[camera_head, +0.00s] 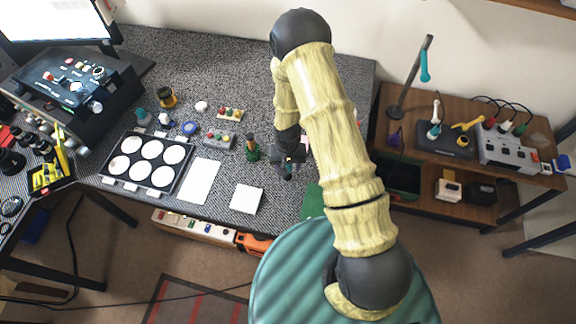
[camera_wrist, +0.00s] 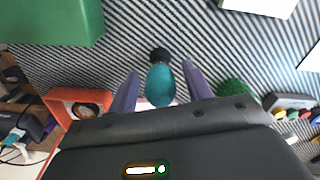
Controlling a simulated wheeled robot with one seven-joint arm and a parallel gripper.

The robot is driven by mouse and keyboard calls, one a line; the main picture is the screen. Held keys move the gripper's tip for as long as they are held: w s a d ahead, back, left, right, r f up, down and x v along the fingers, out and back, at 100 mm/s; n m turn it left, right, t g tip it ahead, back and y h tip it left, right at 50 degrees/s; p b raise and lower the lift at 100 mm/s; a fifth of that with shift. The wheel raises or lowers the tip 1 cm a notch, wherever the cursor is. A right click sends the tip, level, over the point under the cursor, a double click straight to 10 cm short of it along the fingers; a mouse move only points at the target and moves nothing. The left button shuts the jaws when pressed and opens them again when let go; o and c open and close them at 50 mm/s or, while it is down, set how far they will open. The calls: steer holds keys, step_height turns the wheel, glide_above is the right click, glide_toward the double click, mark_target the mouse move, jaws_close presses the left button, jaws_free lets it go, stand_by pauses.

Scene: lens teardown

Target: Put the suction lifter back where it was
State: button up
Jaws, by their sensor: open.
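A teal, bulb-shaped piece with a black round end, which looks like the suction lifter (camera_wrist: 160,86), lies between my fingers in the wrist view. My gripper (camera_wrist: 160,70) is open, with one finger on each side of it. A gap shows on both sides, wider towards the right finger. The black end points away from my palm, over the striped grey mat. In the head view my gripper (camera_head: 289,160) is low over the right part of the grey bench, and the lifter is mostly hidden there. I cannot tell whether it stands or leans on something.
A green box (camera_wrist: 50,22) is at upper left in the wrist view, with an orange frame (camera_wrist: 78,103) below it. A green round thing (camera_wrist: 235,90) is close to my right finger. A white pad (camera_head: 247,198) and a lens tray (camera_head: 113,181) lie left of my gripper.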

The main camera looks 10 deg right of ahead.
step_height(320, 180, up, 12)
steer(key=shift+r+b, duration=0.15)
steer(key=shift+b, duration=0.85)
